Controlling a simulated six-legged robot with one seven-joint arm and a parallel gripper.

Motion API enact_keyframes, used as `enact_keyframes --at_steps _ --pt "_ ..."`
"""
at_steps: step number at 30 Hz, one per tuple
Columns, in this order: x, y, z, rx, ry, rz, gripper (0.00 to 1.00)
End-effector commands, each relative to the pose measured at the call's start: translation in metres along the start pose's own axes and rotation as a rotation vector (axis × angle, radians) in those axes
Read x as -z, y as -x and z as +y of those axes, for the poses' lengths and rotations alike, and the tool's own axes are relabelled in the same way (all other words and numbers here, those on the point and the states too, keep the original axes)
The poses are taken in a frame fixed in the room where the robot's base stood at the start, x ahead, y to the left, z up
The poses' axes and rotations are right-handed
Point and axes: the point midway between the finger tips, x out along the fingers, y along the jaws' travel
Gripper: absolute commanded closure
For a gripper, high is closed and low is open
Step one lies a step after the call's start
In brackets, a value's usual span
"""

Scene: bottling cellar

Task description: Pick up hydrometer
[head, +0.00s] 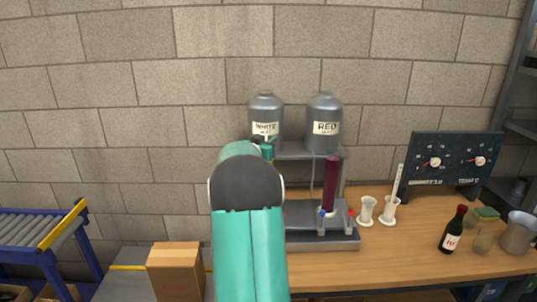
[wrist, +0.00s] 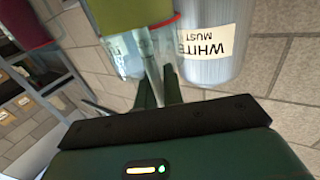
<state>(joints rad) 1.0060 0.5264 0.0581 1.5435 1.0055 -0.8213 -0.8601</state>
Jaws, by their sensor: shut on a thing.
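My gripper (wrist: 160,88) is shut on a thin, clear glass stem, which I take for the hydrometer (wrist: 152,62). The stem runs up from between the two dark fingers towards a yellow-green part (wrist: 130,12) at the top edge. A clear, rounded shape with a red rim shows behind it; I cannot tell how they join. The grey tank labelled WHITE MUST (wrist: 215,60) is close on the right. In the head view my gripper (head: 265,146) is in front of the white tank (head: 265,112), and my arm hides most of what it holds.
The bench (head: 400,262) bears a stand with the RED tank (head: 325,120) and a dark red tube (head: 331,185). To the right are a small white cylinder (head: 367,211), a cylinder with a pale rod (head: 390,212), a bottle (head: 453,230) and a mug (head: 519,232). A carton (head: 175,270) stands left.

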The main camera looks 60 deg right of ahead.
Motion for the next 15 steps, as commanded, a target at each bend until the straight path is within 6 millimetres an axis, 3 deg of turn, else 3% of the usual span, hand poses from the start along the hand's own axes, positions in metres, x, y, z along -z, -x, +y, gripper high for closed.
enact_keyframes --at_steps 5,15 --pt "0.029 0.001 0.000 0.001 -0.005 0.003 1.00" --pt "0.106 0.001 0.000 0.001 -0.006 0.004 1.00"
